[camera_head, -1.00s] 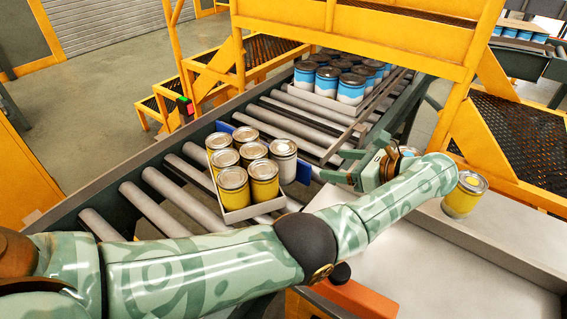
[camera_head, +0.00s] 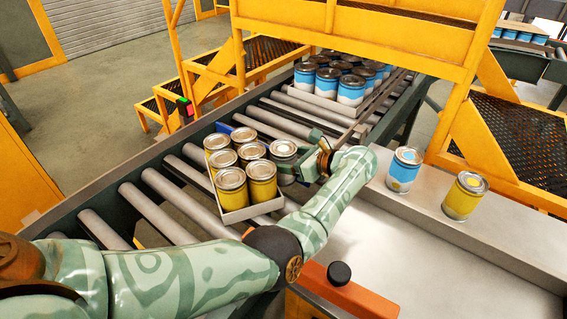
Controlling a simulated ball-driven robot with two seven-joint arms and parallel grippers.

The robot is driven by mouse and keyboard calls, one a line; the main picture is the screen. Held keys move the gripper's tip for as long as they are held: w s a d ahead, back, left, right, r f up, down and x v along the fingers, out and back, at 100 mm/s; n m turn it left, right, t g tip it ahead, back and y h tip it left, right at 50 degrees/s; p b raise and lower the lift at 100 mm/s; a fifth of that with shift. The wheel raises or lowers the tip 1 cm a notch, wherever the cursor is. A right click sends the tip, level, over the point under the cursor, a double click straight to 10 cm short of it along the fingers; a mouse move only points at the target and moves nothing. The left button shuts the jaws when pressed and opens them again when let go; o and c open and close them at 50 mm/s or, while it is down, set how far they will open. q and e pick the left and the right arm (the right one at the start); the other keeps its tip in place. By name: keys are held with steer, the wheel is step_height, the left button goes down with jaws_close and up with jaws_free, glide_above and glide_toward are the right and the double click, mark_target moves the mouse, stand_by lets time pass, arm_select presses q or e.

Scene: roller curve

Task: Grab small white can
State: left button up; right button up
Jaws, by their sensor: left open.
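The small white can (camera_head: 283,151) stands at the right end of the tray (camera_head: 252,208), among several yellow cans (camera_head: 262,182). It looks pale grey-white with a metal lid. My left gripper (camera_head: 297,160) is open at the white can, its fingers pointing left, one behind the can and one at its near right side. The fingers partly cover the can, and I cannot tell whether they touch it. My right gripper is not in view.
A blue-and-white can (camera_head: 403,170) and a yellow can (camera_head: 464,196) stand on the grey ledge at right. Another tray of blue cans (camera_head: 351,88) sits farther up the roller conveyor (camera_head: 150,206). A yellow frame (camera_head: 350,32) spans the conveyor.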

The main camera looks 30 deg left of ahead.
arm_select(q)
steer(key=c, duration=0.7)
